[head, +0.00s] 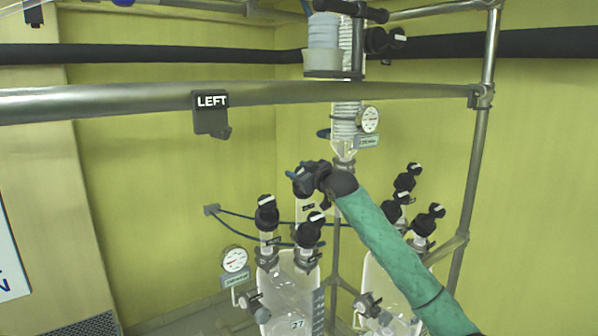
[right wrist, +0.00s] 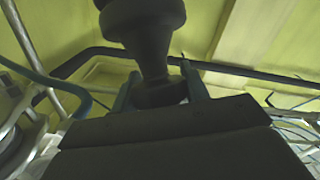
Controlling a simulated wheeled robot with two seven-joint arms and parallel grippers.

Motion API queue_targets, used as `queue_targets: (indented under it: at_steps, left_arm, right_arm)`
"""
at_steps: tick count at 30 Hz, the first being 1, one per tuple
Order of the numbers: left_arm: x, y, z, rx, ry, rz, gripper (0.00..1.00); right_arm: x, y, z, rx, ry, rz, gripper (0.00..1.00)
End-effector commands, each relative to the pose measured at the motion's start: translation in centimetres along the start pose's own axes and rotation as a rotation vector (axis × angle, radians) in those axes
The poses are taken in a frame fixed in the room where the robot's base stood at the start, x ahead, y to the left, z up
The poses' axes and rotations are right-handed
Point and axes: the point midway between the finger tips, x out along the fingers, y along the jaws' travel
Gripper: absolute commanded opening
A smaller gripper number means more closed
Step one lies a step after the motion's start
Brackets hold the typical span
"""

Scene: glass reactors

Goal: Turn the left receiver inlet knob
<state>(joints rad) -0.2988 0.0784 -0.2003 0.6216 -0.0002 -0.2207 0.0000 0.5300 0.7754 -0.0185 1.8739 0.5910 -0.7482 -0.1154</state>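The left glass receiver (head: 292,290) stands below centre in the head view. Black knobs with white marks top its necks: one on the left (head: 266,212), one on the right (head: 312,228) and a taller one behind (head: 303,182). No readable label shows which is the inlet knob. My right gripper (head: 306,177) comes from the lower right on my green-sleeved arm and is at the taller knob, partly covering it. In the right wrist view a black knob with a neck and flange (right wrist: 160,95) lies between the two fingers. Whether they press on it is unclear. My left gripper is out of view.
A metal rail with a LEFT sign (head: 211,101) crosses above. A glass condenser column (head: 346,122) stands behind my gripper. The right receiver (head: 388,290), with several black knobs, is partly behind my arm. A gauge (head: 235,260) sits left of the left receiver.

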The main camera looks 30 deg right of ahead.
Motion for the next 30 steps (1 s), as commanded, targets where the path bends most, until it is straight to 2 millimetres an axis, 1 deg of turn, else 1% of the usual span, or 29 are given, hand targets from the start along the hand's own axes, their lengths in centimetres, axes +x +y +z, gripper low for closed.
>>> queue_targets:
  at_steps: [5,12,18,24,30]
  left_arm:
    - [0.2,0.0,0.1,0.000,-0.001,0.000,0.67]
    - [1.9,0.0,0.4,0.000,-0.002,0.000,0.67]
    - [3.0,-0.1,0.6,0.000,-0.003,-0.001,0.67]
    - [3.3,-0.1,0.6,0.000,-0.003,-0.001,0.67]
    - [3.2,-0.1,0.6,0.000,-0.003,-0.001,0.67]
  right_arm:
    - [0.0,-0.1,0.0,0.004,0.002,0.007,0.22]
    - [0.0,-0.1,0.2,0.047,0.003,0.102,0.22]
    - [0.0,0.2,0.0,0.083,0.005,0.187,0.22]
    - [-0.1,0.4,-0.1,0.099,0.002,0.224,0.22]
    - [-0.1,0.4,-0.1,0.100,0.002,0.226,0.22]
